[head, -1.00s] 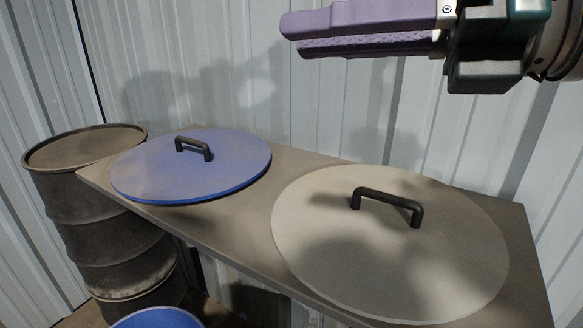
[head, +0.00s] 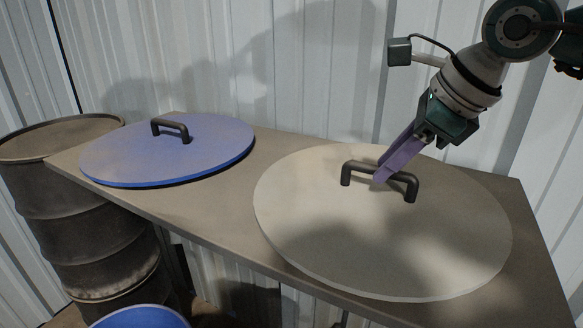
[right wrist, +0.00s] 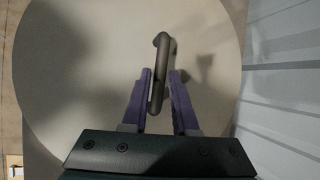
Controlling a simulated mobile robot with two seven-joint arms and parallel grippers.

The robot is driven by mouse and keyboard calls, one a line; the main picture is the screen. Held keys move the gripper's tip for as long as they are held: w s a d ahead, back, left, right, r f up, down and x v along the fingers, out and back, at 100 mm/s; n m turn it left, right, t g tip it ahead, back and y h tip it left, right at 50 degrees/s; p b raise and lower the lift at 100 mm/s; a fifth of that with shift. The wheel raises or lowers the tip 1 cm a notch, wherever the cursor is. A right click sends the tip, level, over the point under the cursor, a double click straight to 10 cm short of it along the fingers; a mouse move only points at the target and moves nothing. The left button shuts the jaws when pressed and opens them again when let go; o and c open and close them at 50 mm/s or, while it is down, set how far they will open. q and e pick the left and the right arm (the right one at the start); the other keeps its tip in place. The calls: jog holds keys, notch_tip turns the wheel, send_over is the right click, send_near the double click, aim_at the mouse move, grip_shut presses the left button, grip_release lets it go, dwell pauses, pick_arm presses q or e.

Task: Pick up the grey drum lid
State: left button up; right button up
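The grey drum lid (head: 330,235) lies flat on the brown table, a large pale disc with a dark bar handle (head: 360,166). My right gripper (head: 384,178) reaches down from the upper right to this handle. In the right wrist view, the lid (right wrist: 80,80) fills most of the picture. The two purple fingers of my right gripper (right wrist: 161,78) stand on either side of the handle bar (right wrist: 159,62), with a narrow gap showing on the right side, so it is open around the bar. My left gripper is not in view.
A blue lid (head: 190,155) with a dark handle lies on the table (head: 215,225) at left. A dark drum (head: 70,235) stands beyond the table's left end. A blue round object (head: 140,318) shows at the bottom edge. A corrugated wall (head: 290,70) runs close behind the table.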

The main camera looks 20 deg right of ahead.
aim_at(377, 185)
jog(key=shift+x, duration=1.35)
jog(key=shift+c, duration=0.3)
grip_shut()
jog(key=shift+r, duration=0.1)
